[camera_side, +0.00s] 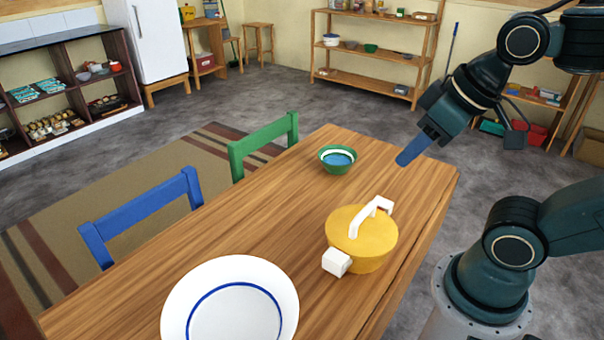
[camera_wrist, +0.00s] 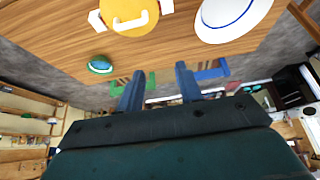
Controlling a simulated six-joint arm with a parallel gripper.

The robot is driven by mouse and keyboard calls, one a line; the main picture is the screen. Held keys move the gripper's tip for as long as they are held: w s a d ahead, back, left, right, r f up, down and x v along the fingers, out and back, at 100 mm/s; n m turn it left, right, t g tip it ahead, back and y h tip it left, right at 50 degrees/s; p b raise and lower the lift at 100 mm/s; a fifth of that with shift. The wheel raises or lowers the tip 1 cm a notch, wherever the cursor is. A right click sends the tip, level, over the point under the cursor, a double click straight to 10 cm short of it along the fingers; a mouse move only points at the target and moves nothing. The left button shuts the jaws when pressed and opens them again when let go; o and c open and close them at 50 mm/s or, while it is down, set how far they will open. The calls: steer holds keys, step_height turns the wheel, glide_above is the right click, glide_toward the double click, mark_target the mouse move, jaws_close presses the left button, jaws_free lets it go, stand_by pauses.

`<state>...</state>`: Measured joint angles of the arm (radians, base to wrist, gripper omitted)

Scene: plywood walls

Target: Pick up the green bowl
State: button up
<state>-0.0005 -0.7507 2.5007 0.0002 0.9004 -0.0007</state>
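The green bowl (camera_side: 325,164) stands upright near the far end of the wooden table, with a blue and white inside. It also shows in the wrist view (camera_wrist: 101,65), left of my fingers. My gripper (camera_side: 405,158) is in the air to the right of the bowl in the side view, apart from it. In the wrist view my gripper (camera_wrist: 158,71) has its two blue fingers spread with nothing between them, so it is open.
A yellow lidded pot (camera_side: 360,240) with white handles stands near the bowl on the table (camera_side: 255,225). A white plate (camera_side: 185,300) with a blue ring lies at the near end. Green (camera_side: 264,140) and blue (camera_side: 140,208) chairs stand along the left edge. Bare tabletop surrounds the bowl.

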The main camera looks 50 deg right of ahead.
steer(key=shift+w, duration=0.1)
steer(key=w+d+f+n+t+y, duration=0.1)
steer(key=w+d+f+n, duration=0.25)
steer(key=w, duration=0.35)
steer(key=w+d+f+n+y, duration=0.2)
steer(key=w+f, duration=0.2)
steer(key=w, duration=0.4)
steer(key=w+d+f+n+t+y, duration=0.1)
steer(key=w+d+f+n, duration=0.25)
steer(key=w, duration=0.35)
steer(key=d+f+m+t+h, duration=0.4)
steer(key=d+f+t+h, duration=0.15)
steer(key=d+f, duration=1.4)
steer(key=shift+t+y, duration=0.35)
steer(key=shift+t, duration=0.1)
steer(key=w, duration=0.2)
steer(key=w+d, duration=0.1)
steer(key=w, duration=0.4)
steer(key=shift+d+f, duration=0.2)
steer(key=shift+f, duration=0.2)
steer(key=shift+w+f, duration=0.1)
steer(key=shift+w, duration=0.15)
